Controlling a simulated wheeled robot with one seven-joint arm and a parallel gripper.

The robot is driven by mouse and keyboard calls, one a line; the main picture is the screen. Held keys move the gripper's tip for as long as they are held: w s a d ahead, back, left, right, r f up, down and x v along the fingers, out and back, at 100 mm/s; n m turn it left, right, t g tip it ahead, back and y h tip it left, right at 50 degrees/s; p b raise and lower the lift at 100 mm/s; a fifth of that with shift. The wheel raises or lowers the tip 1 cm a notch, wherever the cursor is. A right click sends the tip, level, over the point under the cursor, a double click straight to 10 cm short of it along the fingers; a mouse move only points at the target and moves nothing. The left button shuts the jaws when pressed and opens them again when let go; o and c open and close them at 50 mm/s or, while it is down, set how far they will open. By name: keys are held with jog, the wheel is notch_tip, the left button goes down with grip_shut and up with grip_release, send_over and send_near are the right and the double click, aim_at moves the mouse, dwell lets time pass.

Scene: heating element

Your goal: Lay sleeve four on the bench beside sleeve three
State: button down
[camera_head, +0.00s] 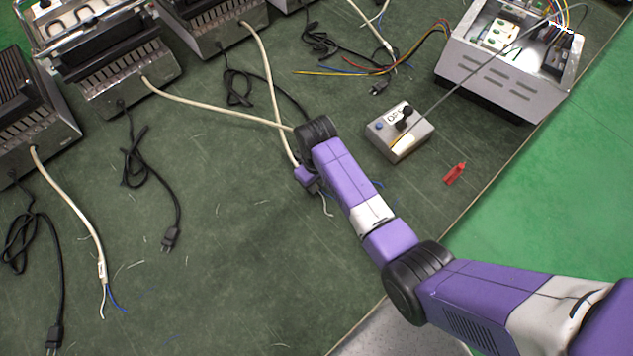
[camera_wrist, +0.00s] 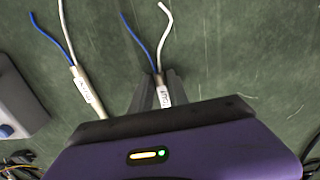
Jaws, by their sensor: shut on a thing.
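My gripper (camera_wrist: 160,86) is shut on a white cable sleeve (camera_wrist: 163,96), which has a small printed label and a blue and a white wire fanning out past the fingers. The label is too small to read surely. A second labelled white sleeve (camera_wrist: 82,84), with its own blue and white wires, lies to the left, apart from the held one and roughly parallel. In the head view my gripper (camera_head: 308,180) is low over the green bench (camera_head: 230,270), mostly hidden by my wrist. I cannot tell whether the held sleeve touches the bench.
A grey control box (camera_head: 400,132) and a red clip (camera_head: 455,173) are to the right of my gripper. An open metal unit (camera_head: 510,65) with coloured wires stands behind. Toaster-like units (camera_head: 125,75) line the back left. Another white sleeve (camera_head: 101,270) lies at left. The bench's front middle is clear.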

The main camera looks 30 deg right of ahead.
jog(key=shift+f, duration=0.2)
jog(key=c, duration=1.3)
grip_release()
jog(key=shift+o, duration=0.2)
jog(key=shift+r, duration=0.1)
notch_tip(320, 180, up, 12)
jog(key=shift+r+p, duration=0.15)
jog(key=shift+p, duration=0.3)
